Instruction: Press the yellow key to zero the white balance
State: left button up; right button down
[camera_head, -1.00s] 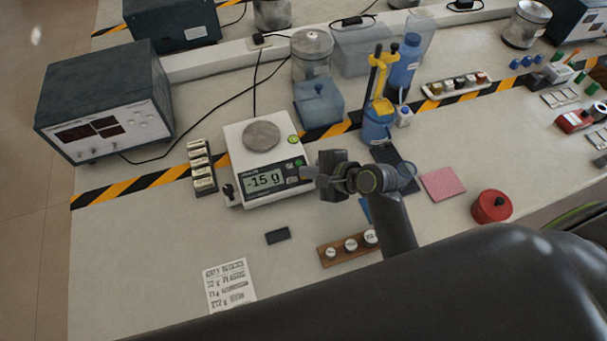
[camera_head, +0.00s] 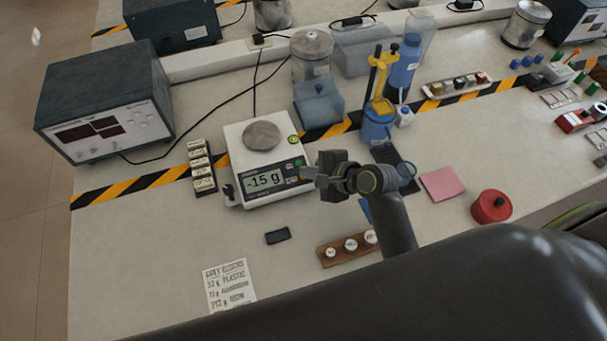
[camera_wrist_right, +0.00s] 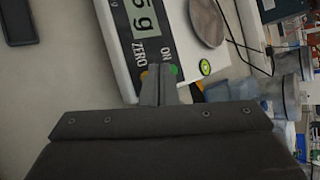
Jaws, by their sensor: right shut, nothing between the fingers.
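The white balance (camera_head: 240,140) stands on the bench with a round grey pan and a display reading -15 g. It also shows in the right wrist view (camera_wrist_right: 118,45). The yellow key (camera_wrist_right: 144,73) shows partly beside the fingertips, near the word ZERO. A green key (camera_wrist_right: 173,70) lies on their other side, near ON. My right gripper (camera_head: 305,173) is shut and empty, its tips at the panel's right end. In the wrist view the tips (camera_wrist_right: 156,70) cover the area between the keys; contact cannot be told. My left gripper is not in view.
A row of small labelled blocks (camera_head: 201,168) stands left of the balance. A blue-lidded box (camera_head: 319,103) is behind it. A wooden weight block (camera_head: 343,251) and a black slab (camera_head: 278,236) lie in front.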

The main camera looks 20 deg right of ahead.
dwell(0.5)
jog(key=shift+f, duration=0.4)
jog(key=shift+w+f, duration=0.15)
jog(key=shift+f, duration=0.15)
dwell(0.5)
jog(key=shift+r+p, duration=0.1)
jog(key=shift+p, duration=0.25)
jog(key=shift+r+p, duration=0.7)
jog(key=shift+p, duration=0.35)
jog(key=shift+f, duration=0.1)
